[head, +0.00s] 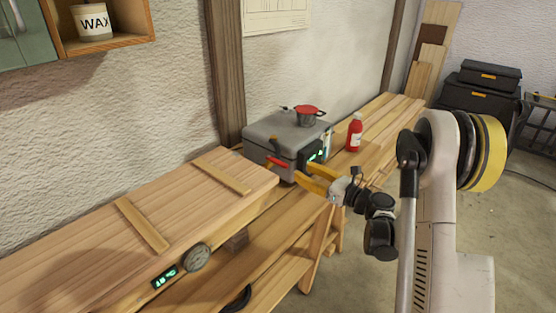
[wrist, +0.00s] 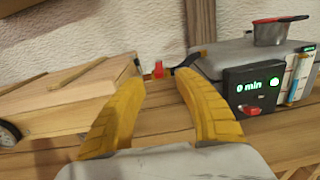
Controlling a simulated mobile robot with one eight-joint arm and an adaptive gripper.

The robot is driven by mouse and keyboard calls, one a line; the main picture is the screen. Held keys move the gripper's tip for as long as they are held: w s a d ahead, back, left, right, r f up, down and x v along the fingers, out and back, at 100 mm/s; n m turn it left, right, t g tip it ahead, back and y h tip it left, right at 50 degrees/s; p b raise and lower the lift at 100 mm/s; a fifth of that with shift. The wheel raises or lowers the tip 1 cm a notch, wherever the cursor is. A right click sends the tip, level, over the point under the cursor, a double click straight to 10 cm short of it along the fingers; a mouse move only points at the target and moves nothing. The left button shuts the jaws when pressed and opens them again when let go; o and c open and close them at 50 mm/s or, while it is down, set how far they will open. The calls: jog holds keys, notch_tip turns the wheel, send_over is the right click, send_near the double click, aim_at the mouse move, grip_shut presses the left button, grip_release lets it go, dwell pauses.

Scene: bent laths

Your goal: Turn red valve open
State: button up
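A small red valve handle (wrist: 158,69) shows in the wrist view between the wooden box and the grey unit. In the head view a red piece (head: 277,161) shows at the grey unit's near left side; I take it to be the same handle. My gripper (wrist: 162,72) has its two yellow fingers spread wide, with nothing held. The handle appears in the gap between the fingertips, beyond them and apart from them. In the head view my gripper (head: 302,173) is in front of the grey unit (head: 285,131).
The grey unit's front panel reads "0 min" (wrist: 258,87) and has a red knob (wrist: 250,109). A red-rimmed pot (head: 306,118) stands on top. A long wooden box (head: 190,210) lies left. A red bottle (head: 354,133) stands right on the bench.

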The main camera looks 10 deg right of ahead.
aim_at(278, 161)
jog(key=x, duration=0.3)
jog(key=b+x, duration=0.1)
jog(key=x, duration=0.3)
jog(key=f+b+x, duration=0.1)
jog(key=x, duration=0.2)
jog(key=shift+w+a, duration=0.15)
jog(key=shift+a, duration=0.3)
jog(key=shift+c, duration=0.4)
grip_shut()
